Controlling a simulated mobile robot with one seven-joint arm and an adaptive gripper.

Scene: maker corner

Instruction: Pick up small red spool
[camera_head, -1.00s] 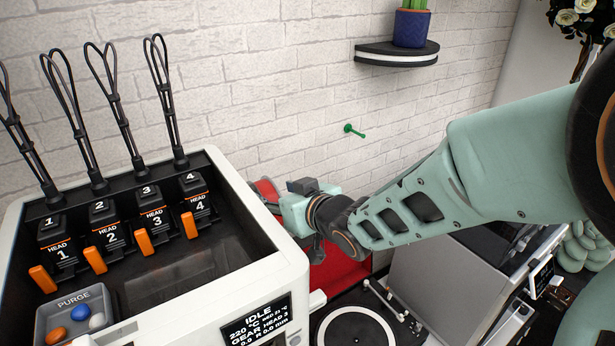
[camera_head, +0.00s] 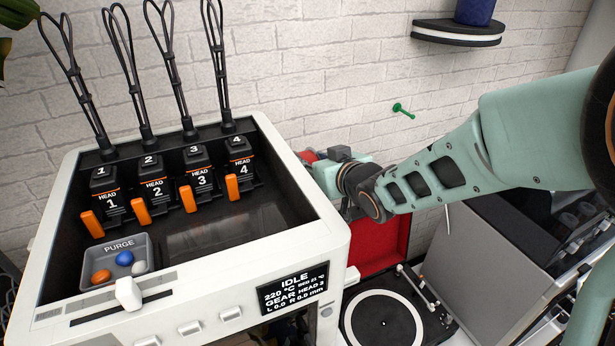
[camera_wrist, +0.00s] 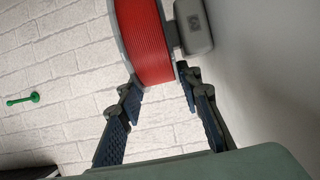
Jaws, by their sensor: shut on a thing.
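The small red spool (camera_wrist: 146,38) fills the top middle of the wrist view, with a grey flange along its left edge. My gripper (camera_wrist: 160,84) is shut on the spool, with one dark blue finger pad at each side of its lower edge. In the head view, a bit of the red spool (camera_head: 308,156) shows just past the printer's right rim. My gripper (camera_head: 322,172) is beside it, its fingers mostly hidden. A rounded grey part (camera_wrist: 194,27) sits right against the spool; I cannot tell whether it is joined to it.
A white printer (camera_head: 335,235) with several tool heads stands close left of my gripper. A turntable (camera_head: 395,318) with a raised red lid (camera_head: 380,245) is below. A green peg (camera_head: 403,111) sticks out of the brick wall. A dark shelf (camera_head: 457,33) hangs at upper right.

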